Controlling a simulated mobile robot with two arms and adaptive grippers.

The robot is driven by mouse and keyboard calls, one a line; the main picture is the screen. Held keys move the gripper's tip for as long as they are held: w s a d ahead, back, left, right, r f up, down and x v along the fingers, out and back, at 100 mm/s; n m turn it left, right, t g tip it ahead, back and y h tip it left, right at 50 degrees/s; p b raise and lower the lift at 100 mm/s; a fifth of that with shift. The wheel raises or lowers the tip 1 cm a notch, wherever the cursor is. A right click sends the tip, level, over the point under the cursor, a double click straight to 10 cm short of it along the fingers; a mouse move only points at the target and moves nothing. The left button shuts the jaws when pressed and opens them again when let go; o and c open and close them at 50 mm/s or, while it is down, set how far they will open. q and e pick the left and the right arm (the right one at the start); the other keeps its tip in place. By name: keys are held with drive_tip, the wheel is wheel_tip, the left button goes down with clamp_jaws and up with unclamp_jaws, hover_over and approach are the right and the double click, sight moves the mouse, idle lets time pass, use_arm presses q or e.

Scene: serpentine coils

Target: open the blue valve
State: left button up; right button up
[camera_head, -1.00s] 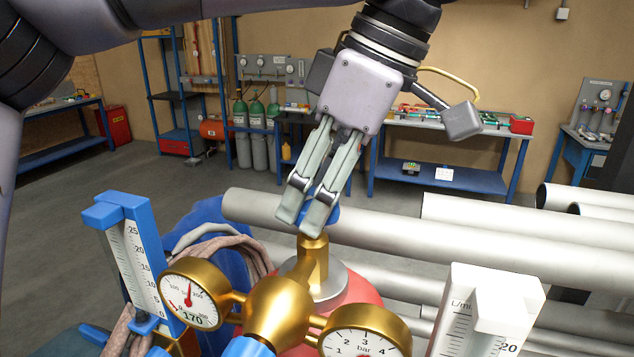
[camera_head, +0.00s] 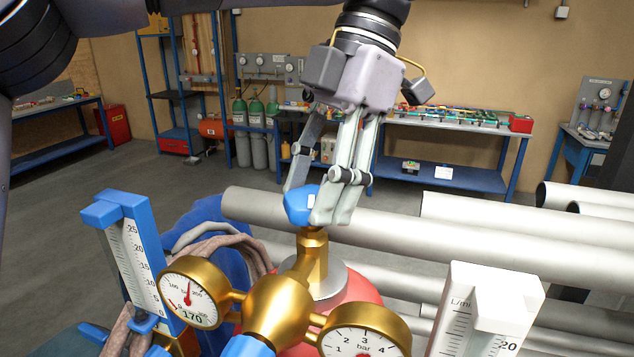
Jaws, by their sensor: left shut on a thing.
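The blue valve (camera_head: 299,206) is a small blue knob on top of a brass stem (camera_head: 313,252), above a red cylinder (camera_head: 352,293). My left gripper (camera_head: 313,207) comes down from above with its fingers on either side of the knob and is shut on it. The front finger covers the knob's right side. The brass regulator body (camera_head: 277,308) joins the stem. My right gripper is not in view.
A blue-framed flowmeter (camera_head: 138,255) stands left, and a white flowmeter (camera_head: 485,310) stands right. Large grey pipes (camera_head: 520,240) run behind the valve. A coiled hose (camera_head: 205,247) hangs at left. Workbenches (camera_head: 440,175) line the back wall, with open floor before them.

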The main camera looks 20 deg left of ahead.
use_arm(q)
drive_tip(key=shift+n+h, duration=0.4)
drive_tip(key=shift+n, duration=0.7)
drive_tip(key=o, duration=1.1)
drive_tip(key=shift+g, duration=0.3)
